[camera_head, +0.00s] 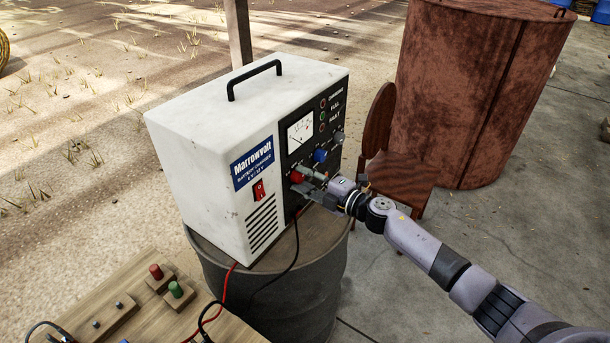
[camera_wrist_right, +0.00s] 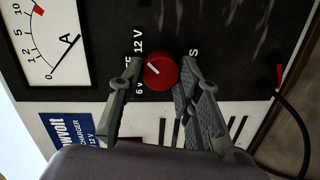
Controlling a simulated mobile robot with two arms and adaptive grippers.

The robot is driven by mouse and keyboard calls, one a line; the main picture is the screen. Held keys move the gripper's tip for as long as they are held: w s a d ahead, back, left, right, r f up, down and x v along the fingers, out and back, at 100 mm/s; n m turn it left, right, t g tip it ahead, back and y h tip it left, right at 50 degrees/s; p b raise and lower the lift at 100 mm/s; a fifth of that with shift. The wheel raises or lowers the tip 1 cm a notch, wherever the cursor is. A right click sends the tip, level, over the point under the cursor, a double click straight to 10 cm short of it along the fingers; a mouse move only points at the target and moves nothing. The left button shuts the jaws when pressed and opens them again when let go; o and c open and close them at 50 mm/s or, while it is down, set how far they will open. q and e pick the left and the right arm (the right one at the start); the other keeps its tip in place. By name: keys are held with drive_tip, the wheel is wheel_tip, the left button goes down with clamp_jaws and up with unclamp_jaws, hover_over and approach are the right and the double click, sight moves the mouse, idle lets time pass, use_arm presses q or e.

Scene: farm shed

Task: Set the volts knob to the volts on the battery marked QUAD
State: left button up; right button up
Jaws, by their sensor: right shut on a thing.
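The white Marrowvolt battery charger (camera_head: 210,135) stands upright, its dark control panel (camera_head: 312,100) facing right. My right gripper (camera_head: 305,181) is at the panel's lower part, shut on a red knob (camera_head: 296,177). In the right wrist view the red knob (camera_wrist_right: 161,70) sits between the fingers, with 12 V and 6 V labels beside it. Its white mark lies on the side towards these labels; which it points at exactly I cannot tell. A finger partly hides the lettering below the knob. No battery marked QUAD is seen. My left gripper is out of view.
A blue knob (camera_head: 320,155) and a grey knob (camera_head: 339,137) sit close above the gripper. A metal drum (camera_head: 315,290) bears the charger. A wooden bench (camera_head: 125,290) with red and green posts is at lower left. A wooden chair (camera_head: 400,175) stands behind my right arm.

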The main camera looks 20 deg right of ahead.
idle(0.3)
drive_tip(key=o, duration=1.1)
drive_tip(key=shift+o, duration=0.2)
drive_tip(key=v, duration=1.2)
drive_tip(key=shift+d, duration=0.1)
